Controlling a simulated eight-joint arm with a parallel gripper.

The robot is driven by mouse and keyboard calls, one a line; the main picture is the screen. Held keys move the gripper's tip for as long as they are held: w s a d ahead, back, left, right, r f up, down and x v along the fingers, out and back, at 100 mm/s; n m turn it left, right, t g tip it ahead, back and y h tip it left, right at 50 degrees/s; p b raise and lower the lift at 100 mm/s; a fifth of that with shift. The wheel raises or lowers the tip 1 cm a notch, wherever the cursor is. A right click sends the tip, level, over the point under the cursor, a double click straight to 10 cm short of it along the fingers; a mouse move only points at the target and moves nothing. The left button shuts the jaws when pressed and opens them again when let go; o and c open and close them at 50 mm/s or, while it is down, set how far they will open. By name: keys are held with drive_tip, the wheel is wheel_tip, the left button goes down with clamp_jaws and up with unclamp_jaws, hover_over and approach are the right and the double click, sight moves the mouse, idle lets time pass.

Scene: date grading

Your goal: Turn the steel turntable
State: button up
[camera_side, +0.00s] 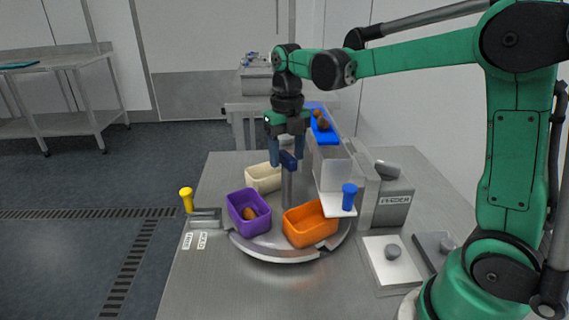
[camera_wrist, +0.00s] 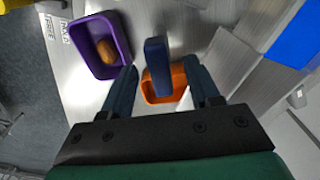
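The round steel turntable (camera_side: 275,252) carries a purple bin (camera_side: 237,219), an orange bin (camera_side: 311,235) and a cream bin (camera_side: 262,183). The purple bin holds a brown date (camera_side: 250,213); the visible part of the orange bin looks empty. A steel post with a blue handle (camera_side: 289,161) rises from the turntable's middle. My gripper (camera_side: 287,160) is open above it, pointing down, a finger on either side of the handle. In the wrist view the blue handle (camera_wrist: 157,68) lies between the spread fingers, with a gap each side.
A yellow-knobbed lever (camera_side: 186,198) stands left of the turntable by FREE and HOLD labels (camera_side: 196,241); its setting is unclear. A chute with a blue tray of dates (camera_side: 322,127) and a blue knob (camera_side: 349,195) stand to the right. Plates with grey knobs (camera_side: 392,252) lie front right.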

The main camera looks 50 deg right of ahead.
drive_tip(key=shift+r, duration=0.1)
drive_tip(key=shift+r, duration=2.75)
drive_tip(key=o, duration=0.6)
drive_tip(key=shift+m, duration=0.3)
drive_tip(key=shift+o, duration=0.4)
drive_tip(key=m, duration=0.9)
drive_tip(key=shift+m, duration=0.3)
drive_tip(key=m, duration=0.7)
drive_tip(key=shift+f+m, duration=0.4)
drive_tip(key=shift+f, duration=2.4)
